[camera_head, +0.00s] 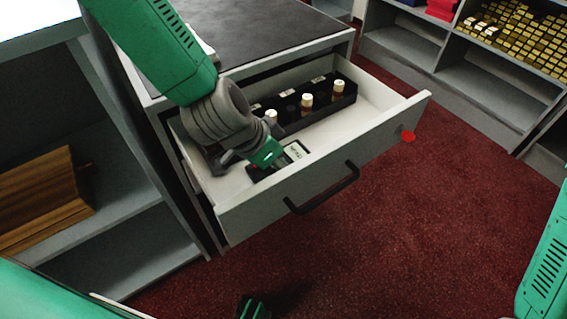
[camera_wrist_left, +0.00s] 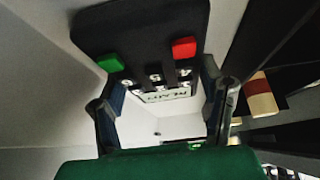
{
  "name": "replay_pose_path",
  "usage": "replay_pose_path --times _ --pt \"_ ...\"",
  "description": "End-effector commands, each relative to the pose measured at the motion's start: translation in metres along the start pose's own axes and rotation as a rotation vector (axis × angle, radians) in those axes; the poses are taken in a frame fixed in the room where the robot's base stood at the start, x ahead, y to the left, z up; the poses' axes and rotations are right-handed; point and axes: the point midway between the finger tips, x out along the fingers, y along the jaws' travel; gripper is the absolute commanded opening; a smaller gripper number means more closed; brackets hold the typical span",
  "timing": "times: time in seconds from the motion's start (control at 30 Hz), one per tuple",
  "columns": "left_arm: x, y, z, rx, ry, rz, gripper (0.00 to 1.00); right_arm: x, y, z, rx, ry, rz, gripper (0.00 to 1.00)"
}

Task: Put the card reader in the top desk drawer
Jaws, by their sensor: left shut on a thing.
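The top desk drawer (camera_head: 375,153) is pulled open, with a white inside and a black bar handle. My left gripper (camera_head: 278,161) reaches down into its front left part and is shut on the card reader (camera_head: 296,151). The reader is dark with a pale screen; the gripper hides part of it. In the left wrist view the card reader (camera_wrist_left: 140,28) shows a green and a red button and several keys between the fingers of my left gripper (camera_wrist_left: 162,105). I cannot tell whether it touches the drawer floor.
A black rack (camera_head: 318,112) with several white-capped bottles stands along the back of the drawer. The drawer's right part is bare. The dark desk top (camera_head: 270,35) lies above.

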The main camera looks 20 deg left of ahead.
Motion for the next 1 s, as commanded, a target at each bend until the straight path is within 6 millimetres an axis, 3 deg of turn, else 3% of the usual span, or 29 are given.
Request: replay_pose_path --times 0.07,0.1,0.17,0.77,1.0 --pt "-0.001 0.001 0.000 0.000 -0.004 -0.002 0.23 -0.001 0.000 -0.001 -0.001 0.001 0.000 0.00" --pt "-0.001 0.002 0.000 0.000 -0.006 -0.003 0.66 -0.002 0.000 -0.001 -0.001 0.001 0.000 0.00" --pt "0.000 0.003 -0.001 0.002 -0.008 -0.004 0.83 -0.002 0.000 -0.001 -0.001 0.001 0.000 0.00" --pt "-0.003 0.001 -0.001 0.000 -0.005 -0.002 0.83 -0.002 0.000 0.000 0.000 0.001 0.000 0.00" --pt "-0.040 0.003 -0.004 0.003 -0.005 -0.007 0.83 -0.018 0.000 -0.001 -0.001 0.001 0.000 0.00"
